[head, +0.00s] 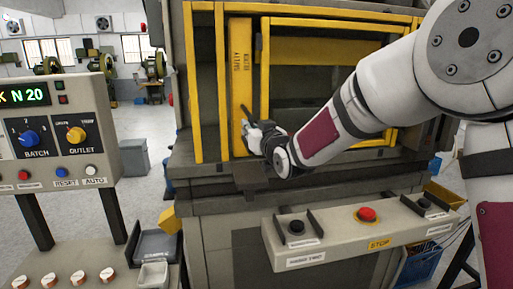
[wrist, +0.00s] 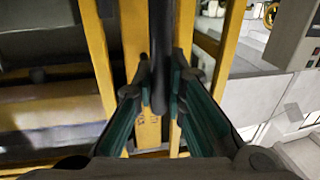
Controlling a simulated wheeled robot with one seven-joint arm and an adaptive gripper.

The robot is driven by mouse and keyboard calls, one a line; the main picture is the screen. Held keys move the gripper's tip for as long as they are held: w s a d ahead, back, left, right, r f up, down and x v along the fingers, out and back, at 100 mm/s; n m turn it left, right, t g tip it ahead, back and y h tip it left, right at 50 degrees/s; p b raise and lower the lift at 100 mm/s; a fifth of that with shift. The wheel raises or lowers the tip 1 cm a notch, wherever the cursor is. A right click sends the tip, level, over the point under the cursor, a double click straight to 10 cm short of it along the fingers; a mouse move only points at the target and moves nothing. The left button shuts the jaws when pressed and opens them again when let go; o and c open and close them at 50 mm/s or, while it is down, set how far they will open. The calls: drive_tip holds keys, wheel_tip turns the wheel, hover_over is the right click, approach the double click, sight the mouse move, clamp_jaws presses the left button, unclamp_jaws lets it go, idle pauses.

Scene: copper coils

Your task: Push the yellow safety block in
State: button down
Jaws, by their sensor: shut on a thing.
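The yellow safety block (head: 240,62) stands upright as a tall bar with dark lettering, between yellow posts at the left of the press opening. In the wrist view its yellow face (wrist: 147,128) shows behind the fingers. A black bar-like handle (wrist: 158,40) runs between the fingers in that view, and its upper end shows in the head view. My gripper (head: 251,130) is in front of the block's lower part. Its green-lined fingers (wrist: 160,78) are shut on the black handle. The block's lower end is partly hidden by my gripper.
Yellow guard frames (head: 264,85) stand right of the block. A button console with a red stop button (head: 367,214) juts out below my arm. A control panel (head: 55,130) stands at the left.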

drive_tip(key=b+x, duration=0.1)
drive_tip(key=x, duration=0.1)
drive_tip(key=b+x, duration=0.1)
drive_tip(key=x, duration=0.1)
drive_tip(key=d+b+x, duration=0.1)
drive_tip(key=x, duration=0.1)
drive_tip(key=shift+w+b, duration=0.3)
drive_tip(key=shift+b, duration=0.05)
drive_tip(key=shift+w, duration=0.2)
drive_tip(key=shift+r, duration=0.15)
drive_tip(key=c, duration=1.6)
unclamp_jaws()
drive_tip(key=shift+w+a, duration=0.1)
drive_tip(key=shift+w, duration=0.1)
drive_tip(key=shift+s, duration=0.15)
drive_tip(key=v, duration=1.2)
